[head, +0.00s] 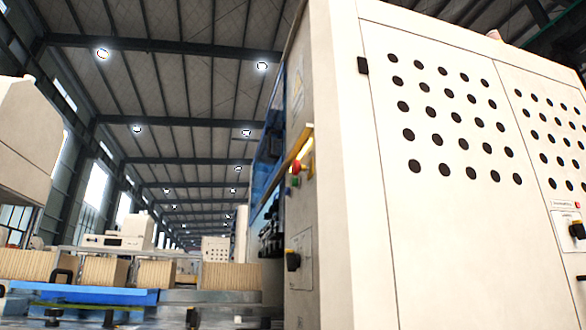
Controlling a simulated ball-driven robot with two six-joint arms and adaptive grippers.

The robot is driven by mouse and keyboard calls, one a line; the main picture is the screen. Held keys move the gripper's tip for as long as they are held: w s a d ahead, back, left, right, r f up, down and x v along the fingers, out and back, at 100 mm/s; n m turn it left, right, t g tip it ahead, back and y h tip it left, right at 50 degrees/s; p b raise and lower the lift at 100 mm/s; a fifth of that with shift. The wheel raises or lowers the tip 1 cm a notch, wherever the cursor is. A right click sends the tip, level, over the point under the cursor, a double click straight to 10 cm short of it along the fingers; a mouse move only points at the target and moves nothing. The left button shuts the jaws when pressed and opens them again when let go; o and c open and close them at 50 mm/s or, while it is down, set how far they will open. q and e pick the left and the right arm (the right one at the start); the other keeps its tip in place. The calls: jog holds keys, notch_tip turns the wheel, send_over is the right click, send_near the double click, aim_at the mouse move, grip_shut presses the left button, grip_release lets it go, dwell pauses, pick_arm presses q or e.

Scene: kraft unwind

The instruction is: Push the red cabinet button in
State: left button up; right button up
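The large cream cabinet (450,240) fills the right side of the head view, with rows of dark round holes on its front face. A red button (297,168) sticks out from its narrow left side, seen nearly edge-on, beside a lit yellow strip. A green button (294,182) sits just below the red one. A small red spot (578,205) shows on a panel at the far right edge, above a black knob; I cannot tell whether it is a button. Neither of my grippers is in view.
A black rotary switch (292,261) juts from the cabinet's left side, low down. Corrugated kraft stacks (230,276) and blue conveyor beds (85,294) lie at lower left. Another cream machine (30,140) stands at the left edge. The space between is open at height.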

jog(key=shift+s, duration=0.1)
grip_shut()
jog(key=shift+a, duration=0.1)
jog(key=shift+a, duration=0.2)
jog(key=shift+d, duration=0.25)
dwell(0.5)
